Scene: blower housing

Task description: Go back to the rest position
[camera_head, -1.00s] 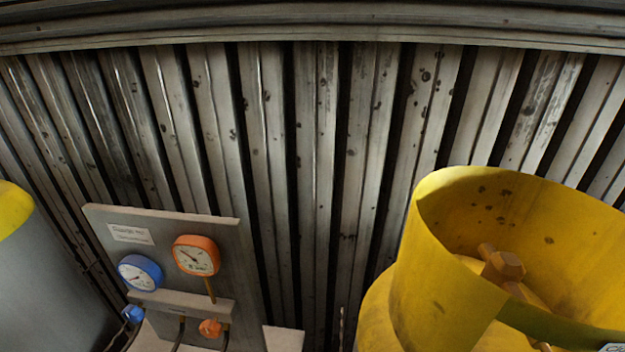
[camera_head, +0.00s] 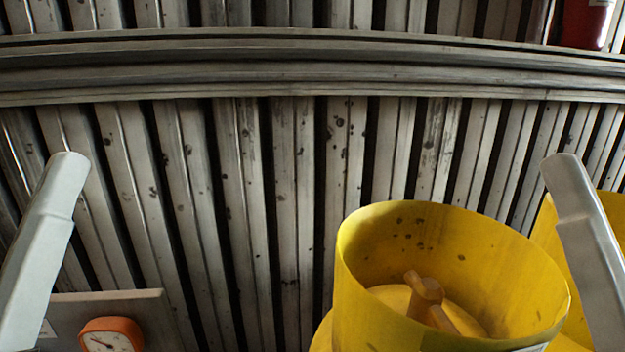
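My two arms show as pale grey links, one at the left edge and one at the right edge of the head view. Neither gripper is in view, so whether they are open or shut does not show. A yellow blower housing (camera_head: 375,285) stands at the lower right, open at the top. An orange-brown bolt-like part (camera_head: 424,290) sits inside it.
A grey panel (camera_head: 150,312) with an orange-rimmed gauge (camera_head: 111,336) is at the lower left. A second yellow housing (camera_head: 547,230) is partly hidden at the right. A corrugated metal wall (camera_head: 290,200) with a horizontal rail (camera_head: 300,68) fills the back. A red object (camera_head: 586,22) is at top right.

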